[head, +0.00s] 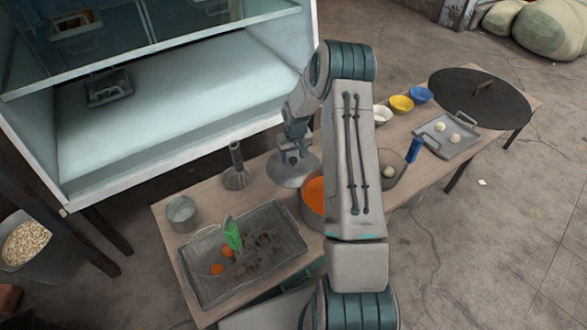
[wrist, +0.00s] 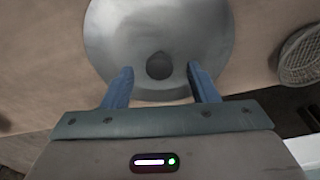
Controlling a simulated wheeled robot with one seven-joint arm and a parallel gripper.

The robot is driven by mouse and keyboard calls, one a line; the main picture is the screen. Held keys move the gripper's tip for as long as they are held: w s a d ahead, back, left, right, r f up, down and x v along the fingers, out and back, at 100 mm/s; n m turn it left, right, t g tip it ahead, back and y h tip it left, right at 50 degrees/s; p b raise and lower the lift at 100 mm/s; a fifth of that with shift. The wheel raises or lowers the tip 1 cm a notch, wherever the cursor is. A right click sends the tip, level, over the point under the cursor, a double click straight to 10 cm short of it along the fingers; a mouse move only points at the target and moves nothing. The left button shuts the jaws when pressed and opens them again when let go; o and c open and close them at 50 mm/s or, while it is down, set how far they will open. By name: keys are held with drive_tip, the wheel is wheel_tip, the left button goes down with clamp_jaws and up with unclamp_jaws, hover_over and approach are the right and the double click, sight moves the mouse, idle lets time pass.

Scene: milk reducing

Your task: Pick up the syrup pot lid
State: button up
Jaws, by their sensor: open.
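The syrup pot lid (head: 287,178) is a round grey metal lid lying on the wooden table, beside the pot of orange syrup (head: 313,194). My gripper (head: 294,150) is directly over the lid. In the wrist view my gripper (wrist: 160,72) is open, with one blue finger on each side of the knob and gaps to both. The exact height of the fingertips over the lid is hard to tell. My arm hides part of the pot.
A strainer-like tool (head: 237,178) stands left of the lid; a mesh rim (wrist: 302,58) shows in the wrist view. A wire-edged tray (head: 285,255) and metal cup (head: 182,212) are front left. Bowls (head: 401,104) and a large dark lid (head: 510,105) are right.

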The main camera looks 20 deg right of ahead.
drive_tip(key=shift+w+f, duration=0.1)
drive_tip(key=shift+f, duration=0.7)
drive_tip(key=shift+c, duration=0.2)
drive_tip(key=shift+r, duration=0.1)
drive_tip(key=c, duration=1.1)
